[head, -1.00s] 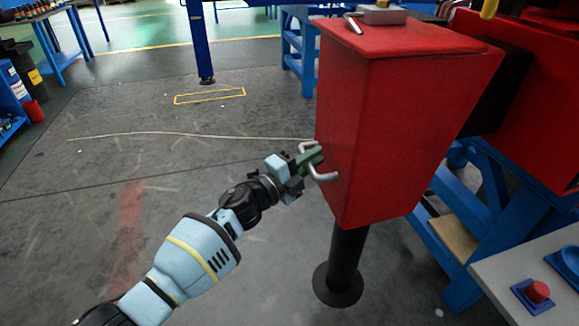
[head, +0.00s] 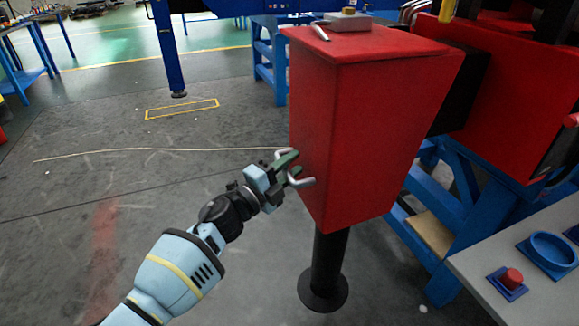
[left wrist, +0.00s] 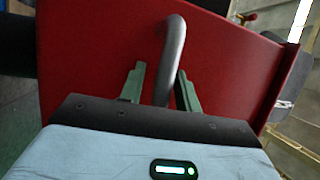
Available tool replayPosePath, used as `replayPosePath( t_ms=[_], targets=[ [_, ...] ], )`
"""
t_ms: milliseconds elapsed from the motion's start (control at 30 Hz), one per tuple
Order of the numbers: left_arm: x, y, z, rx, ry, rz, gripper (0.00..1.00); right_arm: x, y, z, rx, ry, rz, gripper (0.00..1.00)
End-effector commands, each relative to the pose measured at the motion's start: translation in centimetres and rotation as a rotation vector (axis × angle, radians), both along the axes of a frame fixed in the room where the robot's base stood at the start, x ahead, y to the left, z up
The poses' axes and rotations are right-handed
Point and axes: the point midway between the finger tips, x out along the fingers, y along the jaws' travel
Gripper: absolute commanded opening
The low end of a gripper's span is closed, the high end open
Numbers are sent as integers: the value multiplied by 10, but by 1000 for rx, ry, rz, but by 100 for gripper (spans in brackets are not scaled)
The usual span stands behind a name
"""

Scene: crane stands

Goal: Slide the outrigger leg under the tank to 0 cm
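The outrigger leg appears as a large red box (head: 345,130) on a black post (head: 329,258) with a round foot (head: 322,291) in the head view. A short black beam (head: 462,92) shows between the box and a red body (head: 512,100) behind it. A grey U-shaped handle (head: 302,182) is fixed to the box's left face. My left gripper (head: 287,168) is at this handle. In the left wrist view, its green fingers (left wrist: 160,88) stand apart on either side of the handle bar (left wrist: 172,50), with a gap at the left finger. My right gripper is not in view. I cannot identify a tank.
A blue stand (head: 440,220) is right of the box. A grey panel with a red button (head: 511,278) is at lower right. A yellow floor rectangle (head: 182,109) lies near a blue post (head: 168,50).

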Motion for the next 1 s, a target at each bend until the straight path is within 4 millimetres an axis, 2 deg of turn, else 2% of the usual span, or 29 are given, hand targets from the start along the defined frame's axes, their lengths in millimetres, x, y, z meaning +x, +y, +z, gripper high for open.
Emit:
replayPosePath(
  t_ms=[167,633,1000],
  targets=[
    [-4,4,-4,5,4,1,38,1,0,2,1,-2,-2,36],
    [-43,53,-11,1,-1,0,38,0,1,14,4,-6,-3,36],
    [-50,61,-13,-2,-1,-1,38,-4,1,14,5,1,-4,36]
  ],
)
